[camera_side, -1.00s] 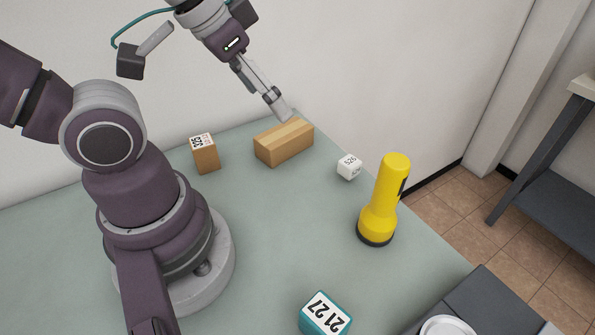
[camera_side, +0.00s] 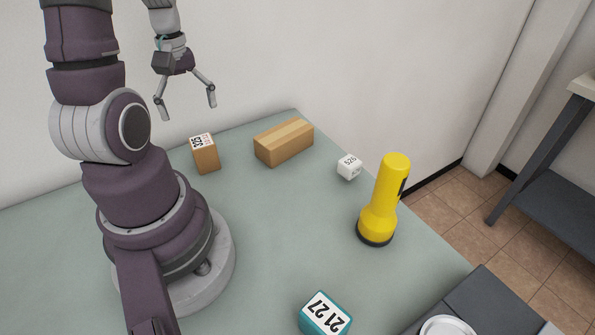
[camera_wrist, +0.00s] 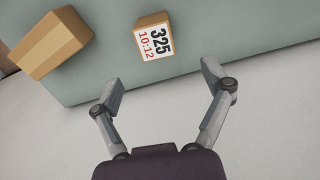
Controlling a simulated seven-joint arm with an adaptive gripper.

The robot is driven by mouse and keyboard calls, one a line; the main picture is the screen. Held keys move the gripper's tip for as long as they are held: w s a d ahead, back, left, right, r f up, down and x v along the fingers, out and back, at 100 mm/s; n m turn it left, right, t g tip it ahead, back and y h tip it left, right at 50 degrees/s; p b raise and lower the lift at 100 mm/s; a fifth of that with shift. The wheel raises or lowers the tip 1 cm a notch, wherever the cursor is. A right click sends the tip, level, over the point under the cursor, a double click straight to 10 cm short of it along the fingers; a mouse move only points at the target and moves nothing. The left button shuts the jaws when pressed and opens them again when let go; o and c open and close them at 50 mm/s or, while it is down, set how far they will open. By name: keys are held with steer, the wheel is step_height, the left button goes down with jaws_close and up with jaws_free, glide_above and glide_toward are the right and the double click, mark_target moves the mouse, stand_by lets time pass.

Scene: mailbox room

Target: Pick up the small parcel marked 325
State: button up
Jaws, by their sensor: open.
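The small brown parcel (camera_side: 206,158) stands on the table near the wall, right of my base in the side view. Its white label reads 325 with red figures 10:12 in the wrist view (camera_wrist: 153,40). My gripper (camera_side: 187,111) is open and empty, above and a little left of the parcel in the side view. In the wrist view the open fingers of my gripper (camera_wrist: 164,90) are spread apart, and the parcel lies beyond their tips, roughly between them. The fingers do not touch it.
A longer taped brown box (camera_side: 284,143) lies right of the parcel and also shows in the wrist view (camera_wrist: 49,45). A white 526 cube (camera_side: 349,167), a yellow flashlight (camera_side: 384,200) and a teal 21 27 box (camera_side: 326,314) stand farther off. The green tabletop (camera_side: 270,215) between is clear.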

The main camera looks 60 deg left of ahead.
mark_target(201, 141)
steer(key=f, duration=0.8)
steer(key=shift+w+d, duration=0.2)
steer(key=shift+d, duration=0.15)
steer(key=shift+r, duration=0.1)
steer(key=c, duration=1.3)
